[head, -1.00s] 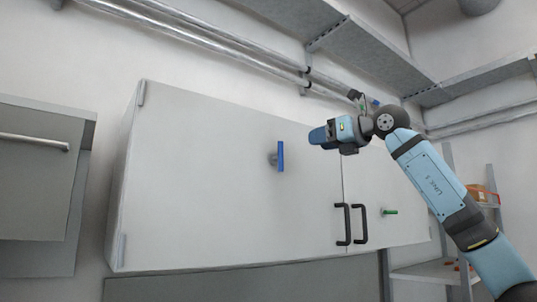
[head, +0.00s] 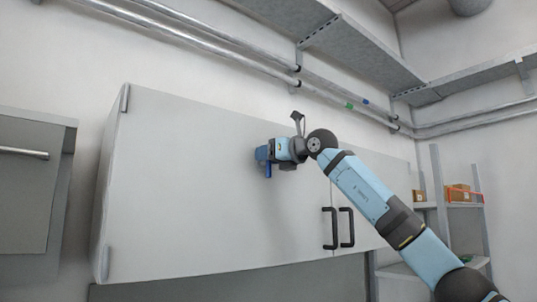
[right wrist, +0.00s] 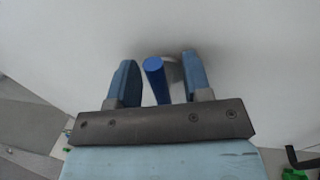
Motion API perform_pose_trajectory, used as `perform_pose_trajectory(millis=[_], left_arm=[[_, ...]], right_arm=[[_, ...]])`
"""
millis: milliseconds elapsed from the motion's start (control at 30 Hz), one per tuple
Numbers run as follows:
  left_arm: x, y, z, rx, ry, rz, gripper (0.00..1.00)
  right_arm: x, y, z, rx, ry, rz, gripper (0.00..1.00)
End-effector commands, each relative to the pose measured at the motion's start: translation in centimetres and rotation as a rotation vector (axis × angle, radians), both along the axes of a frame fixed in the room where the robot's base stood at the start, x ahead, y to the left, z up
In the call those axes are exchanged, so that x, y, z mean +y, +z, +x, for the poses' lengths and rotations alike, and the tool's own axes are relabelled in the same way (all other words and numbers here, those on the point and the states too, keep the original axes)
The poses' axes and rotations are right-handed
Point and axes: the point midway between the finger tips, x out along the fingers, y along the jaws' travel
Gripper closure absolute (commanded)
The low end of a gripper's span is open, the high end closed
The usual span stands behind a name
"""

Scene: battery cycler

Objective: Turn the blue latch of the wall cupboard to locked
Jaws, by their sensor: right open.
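The wall cupboard (head: 170,190) has pale grey doors. Its blue latch (head: 268,170) is on the left door, and only its lower part shows in the head view behind my right gripper (head: 262,155). In the right wrist view the blue latch (right wrist: 156,80) stands between the two blue fingers of my right gripper (right wrist: 158,82), with a gap on each side. The gripper is open around it. The bar's visible part points downward in the head view. A grey mount shows beside the latch in the wrist view. My left gripper is not in view.
Two black door handles (head: 330,228) hang at the cupboard's lower middle, below my right forearm. A grey cabinet (head: 30,185) is at the left. Pipes (head: 200,40) and a shelf (head: 335,50) run above. Shelving with boxes (head: 457,194) stands at the right.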

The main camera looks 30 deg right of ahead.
Motion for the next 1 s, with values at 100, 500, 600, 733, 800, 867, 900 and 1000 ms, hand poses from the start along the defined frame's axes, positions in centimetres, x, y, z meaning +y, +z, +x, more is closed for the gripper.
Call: perform_pose_trajectory(millis=[100,500,600,733,800,867,900,1000], left_arm=[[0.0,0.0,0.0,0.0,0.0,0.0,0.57],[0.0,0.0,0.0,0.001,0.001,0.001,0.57],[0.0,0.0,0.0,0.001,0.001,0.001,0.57],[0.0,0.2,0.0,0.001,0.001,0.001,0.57],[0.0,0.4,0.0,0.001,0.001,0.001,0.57],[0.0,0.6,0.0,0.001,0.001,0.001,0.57],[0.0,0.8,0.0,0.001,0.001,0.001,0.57],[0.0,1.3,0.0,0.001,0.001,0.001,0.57]], right_arm=[[0.0,0.0,0.0,0.0,0.0,0.0,0.55],[0.0,0.0,0.0,0.001,0.0,0.0,1.0],[0.0,0.0,0.0,0.001,0.0,-0.003,1.0],[0.0,0.1,0.0,-0.001,0.0,-0.026,1.0],[0.1,0.1,0.0,-0.003,0.001,-0.05,1.0],[0.2,0.1,0.0,-0.004,0.001,-0.077,1.0],[0.2,0.1,0.0,-0.005,0.001,-0.099,1.0],[0.3,0.2,0.0,-0.011,0.001,-0.168,1.0]])
